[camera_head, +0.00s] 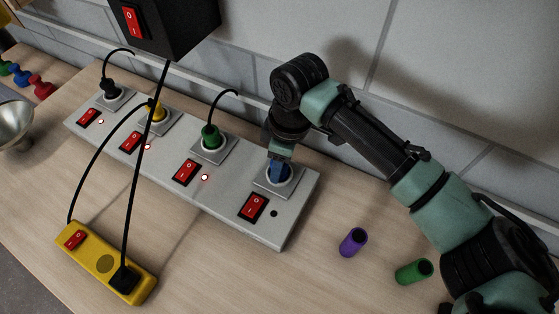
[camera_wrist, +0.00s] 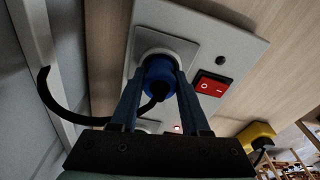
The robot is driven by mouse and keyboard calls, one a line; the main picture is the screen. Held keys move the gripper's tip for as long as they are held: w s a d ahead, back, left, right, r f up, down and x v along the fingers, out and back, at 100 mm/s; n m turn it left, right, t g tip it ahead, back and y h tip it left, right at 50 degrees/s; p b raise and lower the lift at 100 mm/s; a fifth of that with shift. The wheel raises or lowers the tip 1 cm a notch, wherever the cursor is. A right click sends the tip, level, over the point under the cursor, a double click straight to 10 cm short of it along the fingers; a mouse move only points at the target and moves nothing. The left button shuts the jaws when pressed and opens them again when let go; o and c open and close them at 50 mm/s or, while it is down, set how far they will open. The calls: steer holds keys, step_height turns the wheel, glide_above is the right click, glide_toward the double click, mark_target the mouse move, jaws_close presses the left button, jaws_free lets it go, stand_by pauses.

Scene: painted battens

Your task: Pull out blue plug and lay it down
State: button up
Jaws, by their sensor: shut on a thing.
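The blue plug (camera_wrist: 158,76) sits at the rightmost socket of a grey power strip (camera_head: 230,190). My gripper (camera_head: 280,165) reaches down to that socket, and in the wrist view its two fingers (camera_wrist: 159,95) are shut on the plug's sides. The plug's black cord curves off to the left in the wrist view. In the head view the blue plug (camera_head: 278,172) is mostly hidden by the gripper. I cannot tell how deep it sits in the socket. The small lamp beside this socket's red switch (camera_head: 254,207) is dark.
A black plug (camera_head: 109,89), a yellow plug (camera_head: 156,112) and a green plug (camera_head: 211,136) fill the other sockets. A yellow power strip (camera_head: 105,263) lies in front. A purple cylinder (camera_head: 353,242) and a green cylinder (camera_head: 413,271) lie at right. Bare wood lies between these and the grey strip.

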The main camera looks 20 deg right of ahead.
jaws_close()
steer(key=shift+r, duration=0.15)
steer(key=shift+r+p, duration=1.45)
steer(key=shift+p, duration=0.15)
